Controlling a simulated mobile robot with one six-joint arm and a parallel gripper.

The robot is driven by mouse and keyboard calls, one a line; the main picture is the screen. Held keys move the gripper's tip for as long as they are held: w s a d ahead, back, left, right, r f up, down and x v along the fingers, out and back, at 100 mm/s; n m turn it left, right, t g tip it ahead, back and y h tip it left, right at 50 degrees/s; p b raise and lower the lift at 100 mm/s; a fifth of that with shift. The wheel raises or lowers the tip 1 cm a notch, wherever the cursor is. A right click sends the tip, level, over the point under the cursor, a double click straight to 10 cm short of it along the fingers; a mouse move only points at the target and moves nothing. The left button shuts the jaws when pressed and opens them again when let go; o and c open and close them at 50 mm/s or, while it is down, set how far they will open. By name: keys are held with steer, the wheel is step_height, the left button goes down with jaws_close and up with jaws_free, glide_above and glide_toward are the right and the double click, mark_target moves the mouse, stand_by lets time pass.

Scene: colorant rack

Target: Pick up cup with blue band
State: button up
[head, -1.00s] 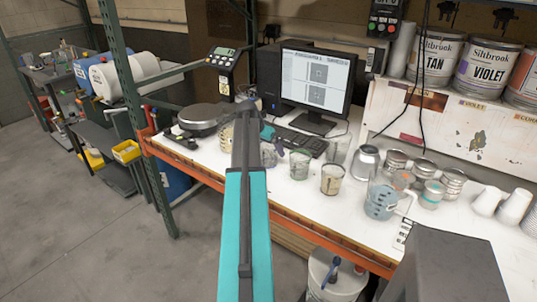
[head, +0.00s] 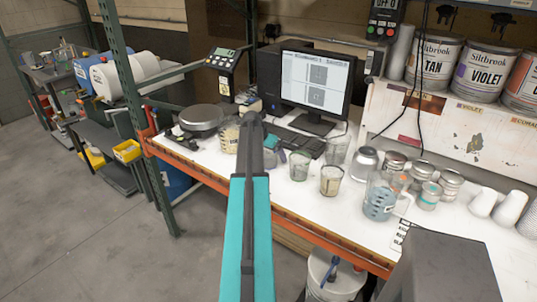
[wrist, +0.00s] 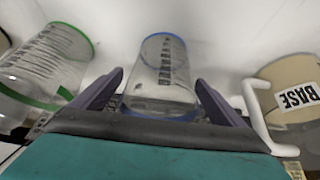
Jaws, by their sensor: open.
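The clear cup with a blue band (wrist: 164,62) is in the middle of the wrist view, with blue at its rim and dark measuring marks on its side. My gripper (wrist: 160,78) is open, one purple finger on each side of the cup. The lower part of the cup is hidden behind the gripper body, and I cannot tell whether the fingers touch it. In the head view my gripper (head: 273,147) is over the white bench, mostly covered by my arm, and the cup is largely hidden there.
A green-banded clear cup (wrist: 45,65) stands close at left in the wrist view. A BASE-labelled container with a white handle (wrist: 290,95) is close at right. On the bench are a keyboard (head: 300,142), a monitor (head: 314,80), a blue-filled jug (head: 380,200) and several metal cans.

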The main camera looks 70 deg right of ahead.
steer(key=shift+d+f, duration=0.25)
steer(key=shift+f, duration=0.15)
steer(key=shift+c, duration=0.4)
steer(key=c, duration=1)
